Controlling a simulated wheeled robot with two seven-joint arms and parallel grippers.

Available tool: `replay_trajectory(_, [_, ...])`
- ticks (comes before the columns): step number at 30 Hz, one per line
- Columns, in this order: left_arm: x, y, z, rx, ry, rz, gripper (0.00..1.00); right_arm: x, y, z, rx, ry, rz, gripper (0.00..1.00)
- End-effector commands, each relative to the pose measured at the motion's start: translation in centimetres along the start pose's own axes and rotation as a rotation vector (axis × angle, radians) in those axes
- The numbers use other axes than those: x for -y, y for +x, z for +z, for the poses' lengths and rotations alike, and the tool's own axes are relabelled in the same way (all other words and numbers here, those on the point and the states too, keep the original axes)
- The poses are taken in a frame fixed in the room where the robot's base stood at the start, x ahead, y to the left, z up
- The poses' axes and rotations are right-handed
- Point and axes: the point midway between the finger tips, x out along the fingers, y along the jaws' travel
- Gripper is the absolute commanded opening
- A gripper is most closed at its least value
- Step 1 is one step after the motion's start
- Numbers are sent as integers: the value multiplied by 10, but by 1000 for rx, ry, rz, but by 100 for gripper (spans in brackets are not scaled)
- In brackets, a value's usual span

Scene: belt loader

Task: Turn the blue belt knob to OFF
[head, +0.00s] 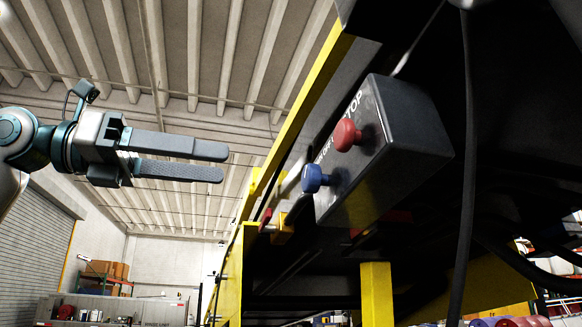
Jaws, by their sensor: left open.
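The blue knob (317,179) sticks out from the lower left of a dark grey control box (400,150) at the right of centre. A red mushroom button (346,135) sits above it on the same face, near the letters "TOP". The knob's setting cannot be read, and its label is partly hidden. My left gripper (225,163) comes in from the left, with two dark fingers apart and pointing right. It is empty and, in the picture, left of the blue knob with a clear gap. My right gripper is not in view.
The yellow frame (229,280) of the loader rises left of the box, with a yellow post (377,293) below it. A black cable (468,180) hangs in front at the right. Shelving with boxes (105,270) stands far back at left. Open air lies around my left gripper.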

Motion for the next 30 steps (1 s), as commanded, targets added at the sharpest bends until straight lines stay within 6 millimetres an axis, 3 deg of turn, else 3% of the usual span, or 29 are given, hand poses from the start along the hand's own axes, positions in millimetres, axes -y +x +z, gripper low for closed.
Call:
replay_trajectory(18, [0,108,3,-1,-1,-1,51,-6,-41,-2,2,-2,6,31])
replay_trajectory(24, [0,124,1,0,0,-1,51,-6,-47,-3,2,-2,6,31])
replay_trajectory(30, [0,128,0,1,0,1,51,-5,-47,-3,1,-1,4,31])
